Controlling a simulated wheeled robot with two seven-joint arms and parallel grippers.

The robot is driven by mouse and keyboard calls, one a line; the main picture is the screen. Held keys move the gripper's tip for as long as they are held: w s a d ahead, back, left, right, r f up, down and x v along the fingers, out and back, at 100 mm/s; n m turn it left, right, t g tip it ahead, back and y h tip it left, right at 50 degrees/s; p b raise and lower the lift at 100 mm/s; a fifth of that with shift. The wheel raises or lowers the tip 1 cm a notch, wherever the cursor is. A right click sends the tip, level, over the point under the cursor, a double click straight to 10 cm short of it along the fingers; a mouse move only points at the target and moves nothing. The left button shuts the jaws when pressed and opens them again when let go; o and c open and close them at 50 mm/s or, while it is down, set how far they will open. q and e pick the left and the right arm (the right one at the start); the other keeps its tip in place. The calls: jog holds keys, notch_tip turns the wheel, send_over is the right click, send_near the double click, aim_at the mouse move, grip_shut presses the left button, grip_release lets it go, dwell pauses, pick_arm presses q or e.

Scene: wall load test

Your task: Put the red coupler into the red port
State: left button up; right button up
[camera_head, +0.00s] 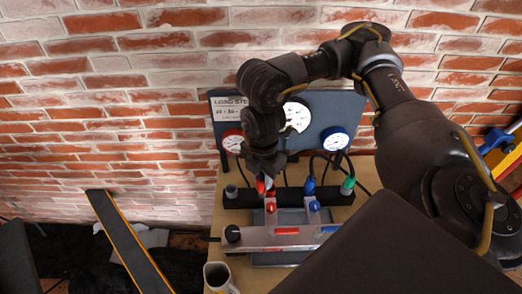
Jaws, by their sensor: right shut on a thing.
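My right gripper (263,175) reaches down in front of the gauge panel and is shut on the red coupler (261,187), of which only a small red part shows below the fingers. The red coupler is over the black rack, close to its bar. A red port (270,207) is on the grey unit just in front and slightly right of the coupler. I cannot tell whether the two touch; they look apart. My left gripper is not in view.
A blue coupler (309,186) and a green coupler (347,186) stand in the black rack (329,199). A blue port (314,206) is right of the red one. The gauge panel (350,108) stands behind. A mug (217,277) is at the bench's front left.

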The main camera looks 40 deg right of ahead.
jog(key=shift+f, duration=0.25)
dwell(0.3)
jog(key=w+d, duration=0.5)
jog(key=d, duration=0.3)
jog(key=shift+w+p, duration=0.35)
jog(key=shift+w, duration=0.05)
jog(key=shift+d, duration=0.1)
dwell(0.3)
notch_tip(320, 180, down, 6)
jog(key=b, duration=0.3)
jog(key=shift+f, duration=0.25)
dwell(0.4)
jog(key=shift+f+b, duration=0.2)
jog(key=shift+b, duration=0.2)
